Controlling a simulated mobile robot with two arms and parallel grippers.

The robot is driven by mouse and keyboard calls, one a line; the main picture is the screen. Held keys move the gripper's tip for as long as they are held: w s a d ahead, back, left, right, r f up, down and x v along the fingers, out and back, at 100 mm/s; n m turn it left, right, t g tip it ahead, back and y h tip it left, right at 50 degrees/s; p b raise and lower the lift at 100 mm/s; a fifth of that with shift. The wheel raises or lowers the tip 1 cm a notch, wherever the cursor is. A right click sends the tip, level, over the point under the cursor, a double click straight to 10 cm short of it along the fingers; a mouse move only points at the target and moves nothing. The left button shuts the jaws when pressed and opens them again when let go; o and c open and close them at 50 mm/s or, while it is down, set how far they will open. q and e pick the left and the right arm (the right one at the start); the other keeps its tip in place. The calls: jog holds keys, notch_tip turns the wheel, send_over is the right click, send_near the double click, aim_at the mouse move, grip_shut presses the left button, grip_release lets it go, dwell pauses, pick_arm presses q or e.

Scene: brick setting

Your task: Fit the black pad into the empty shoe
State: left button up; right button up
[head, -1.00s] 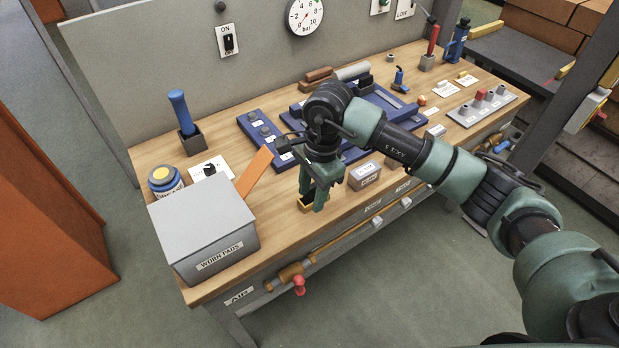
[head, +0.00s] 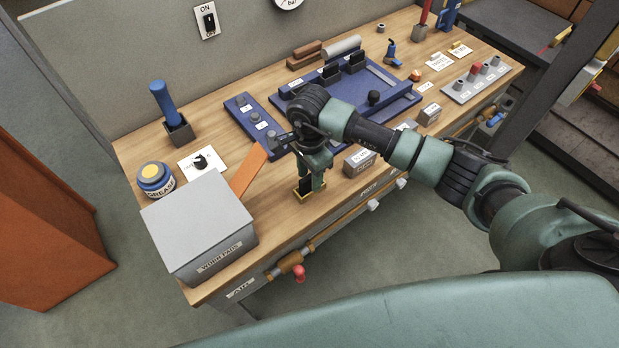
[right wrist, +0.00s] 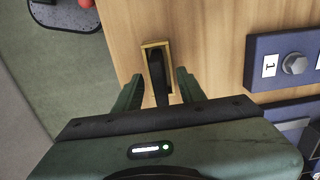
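The black pad (right wrist: 158,75) stands upright in a small yellow-rimmed holder (right wrist: 152,45) on the bench near its front edge. The holder also shows in the head view (head: 300,197). My right gripper (right wrist: 160,88) points down over it, one finger on each side of the pad, with gaps between pad and fingers. It also shows in the head view (head: 310,182). The blue fixture (head: 405,103) behind my right arm carries two upright black blocks (head: 356,61); I cannot tell which part is the empty shoe. My left gripper is out of view.
A grey box marked worn pads (head: 200,222) stands at the left front, with an orange strip (head: 248,172) by it. A grease tub (head: 155,178) and a blue-handled tool (head: 164,105) are behind. Labelled grey blocks (head: 360,162) sit right of my gripper.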

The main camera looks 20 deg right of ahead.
grip_shut()
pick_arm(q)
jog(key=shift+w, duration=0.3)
